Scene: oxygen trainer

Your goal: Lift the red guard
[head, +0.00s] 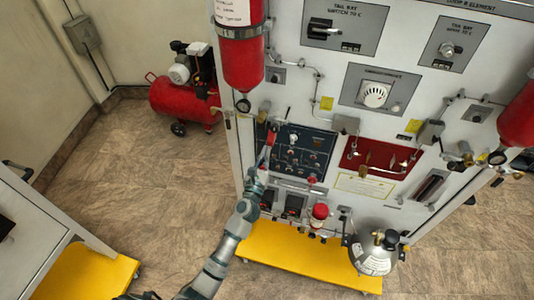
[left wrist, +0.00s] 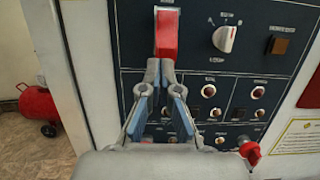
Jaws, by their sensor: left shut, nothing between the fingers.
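The red guard (left wrist: 167,35) is a narrow upright red cover at the upper left of a dark switch panel (left wrist: 200,90) in the left wrist view. It also shows in the head view (head: 272,134). My left gripper (left wrist: 160,66) is shut and empty, with its fingertips just below the guard's lower end. I cannot tell whether they touch it. In the head view the left gripper (head: 263,163) points up along the panel's left side. Whatever lies directly behind the fingers is hidden. My right gripper is in neither view.
A white rotary knob (left wrist: 227,38) and a brown square button (left wrist: 278,46) are right of the guard. A red knob (left wrist: 250,152) sticks out lower right. In the head view, a red cylinder (head: 242,60) hangs above the panel and a yellow base (head: 300,255) stands below.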

